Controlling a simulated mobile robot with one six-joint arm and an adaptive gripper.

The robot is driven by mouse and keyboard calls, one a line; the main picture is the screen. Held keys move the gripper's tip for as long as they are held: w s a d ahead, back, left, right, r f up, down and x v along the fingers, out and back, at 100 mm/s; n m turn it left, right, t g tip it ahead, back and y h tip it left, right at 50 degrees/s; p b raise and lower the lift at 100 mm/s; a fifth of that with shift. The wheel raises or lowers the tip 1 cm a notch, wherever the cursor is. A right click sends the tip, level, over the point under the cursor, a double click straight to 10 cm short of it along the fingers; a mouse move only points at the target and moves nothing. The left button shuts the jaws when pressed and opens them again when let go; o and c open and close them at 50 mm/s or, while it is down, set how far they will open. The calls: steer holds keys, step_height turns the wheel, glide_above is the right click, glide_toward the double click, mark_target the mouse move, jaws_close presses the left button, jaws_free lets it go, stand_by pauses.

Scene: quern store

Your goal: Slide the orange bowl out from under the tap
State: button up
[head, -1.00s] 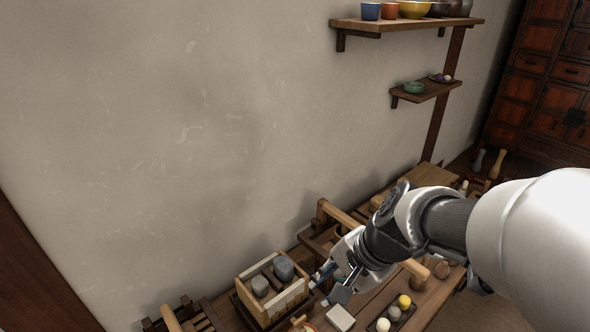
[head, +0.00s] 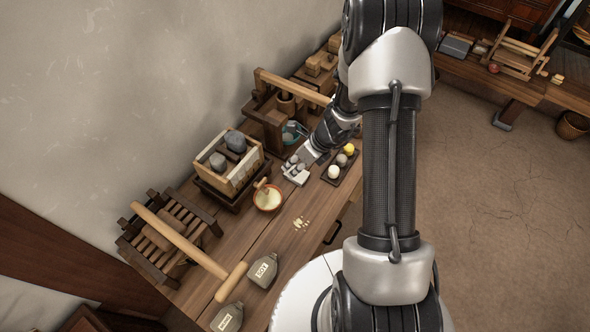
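The orange bowl (head: 267,197) stands on the wooden bench in the head view, with pale stuff inside it. The short wooden tap (head: 262,183) sticks out over its rim from the front of a wooden box press (head: 240,180) that holds grey stones. My gripper (head: 297,166) is to the right of the bowl and a little farther back, low over the bench and apart from the bowl. Its fingers look spread, with nothing seen between them. The arm hides part of the bench behind it.
A white block (head: 296,178) lies right by my fingertips. A dark tray (head: 333,181) with pale and yellow balls is to its right. A slatted wooden frame with a long handle (head: 178,240) stands left.

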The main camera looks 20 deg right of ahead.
mark_target(274, 192)
steer(key=shift+s+d+f+m, duration=0.2)
steer(key=shift+f+m, duration=0.2)
steer(key=shift+f, duration=0.25)
steer(key=shift+s+d+f+m, duration=0.15)
steer(key=shift+f+m, duration=0.25)
steer(key=shift+f, duration=0.2)
steer(key=b+x, duration=0.5)
steer(key=x, duration=1.2)
steer(key=shift+f+b, duration=0.3)
jaws_close()
